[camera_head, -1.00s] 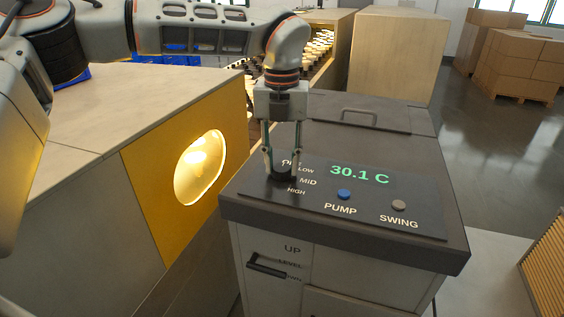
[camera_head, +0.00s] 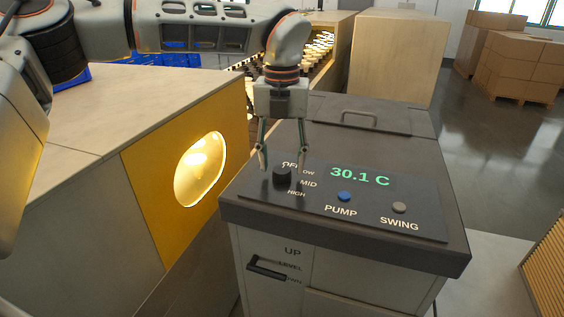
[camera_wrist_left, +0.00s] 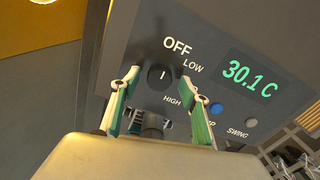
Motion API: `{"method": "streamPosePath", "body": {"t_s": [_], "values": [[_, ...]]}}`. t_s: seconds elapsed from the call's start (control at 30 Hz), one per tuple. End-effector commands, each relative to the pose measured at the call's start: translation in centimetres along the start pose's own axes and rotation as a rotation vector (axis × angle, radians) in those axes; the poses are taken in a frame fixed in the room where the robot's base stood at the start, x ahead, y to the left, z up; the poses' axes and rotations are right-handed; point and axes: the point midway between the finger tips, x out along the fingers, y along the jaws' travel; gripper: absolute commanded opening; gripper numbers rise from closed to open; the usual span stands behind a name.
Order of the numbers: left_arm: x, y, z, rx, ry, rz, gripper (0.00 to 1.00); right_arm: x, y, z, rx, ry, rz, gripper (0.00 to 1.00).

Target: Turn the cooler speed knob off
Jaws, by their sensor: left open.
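The cooler speed knob (camera_head: 282,177) is a dark round knob at the left of the cooler's top panel (camera_head: 325,200), beside the labels OFF, LOW, MID and HIGH. In the left wrist view the knob (camera_wrist_left: 160,77) shows a short pale mark, roughly upright and toward the OFF label (camera_wrist_left: 178,46). My left gripper (camera_head: 283,164) is open above the knob, its fingers spread to either side and holding nothing. Its fingertips (camera_wrist_left: 163,82) also flank the knob in the left wrist view. My right gripper is not in view.
A green 30.1 C display (camera_head: 360,176), a blue PUMP button (camera_head: 344,196) and a grey SWING button (camera_head: 399,208) share the panel. A yellow-fronted box with a lit round window (camera_head: 200,168) stands left. A raised handle (camera_head: 359,114) is behind the panel.

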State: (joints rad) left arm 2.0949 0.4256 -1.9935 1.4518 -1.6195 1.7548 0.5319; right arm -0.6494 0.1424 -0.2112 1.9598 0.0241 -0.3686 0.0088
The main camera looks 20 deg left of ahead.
Motion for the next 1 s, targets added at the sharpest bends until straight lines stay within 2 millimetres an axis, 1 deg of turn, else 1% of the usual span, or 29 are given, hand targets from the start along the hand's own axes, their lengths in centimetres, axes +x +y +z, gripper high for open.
{"method": "streamPosePath", "body": {"t_s": [0.3,0.4,0.5,0.6,0.7,1.0], "values": [[-6.3,-0.1,0.1,-0.001,-0.005,-0.002,0.45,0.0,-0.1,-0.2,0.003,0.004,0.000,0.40],[-8.2,-0.1,0.1,-0.002,-0.005,-0.001,0.45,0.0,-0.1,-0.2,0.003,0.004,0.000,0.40],[-9.6,0.0,0.0,-0.002,-0.003,-0.001,0.45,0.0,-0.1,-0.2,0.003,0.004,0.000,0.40],[-10.5,0.0,0.0,-0.001,-0.003,0.000,0.45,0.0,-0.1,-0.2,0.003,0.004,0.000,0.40],[-11.0,0.0,0.0,-0.001,-0.002,0.000,0.45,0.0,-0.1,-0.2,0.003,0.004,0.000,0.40],[-11.2,0.0,0.0,-0.001,-0.001,-0.001,0.45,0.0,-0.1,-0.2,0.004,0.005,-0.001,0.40]]}}
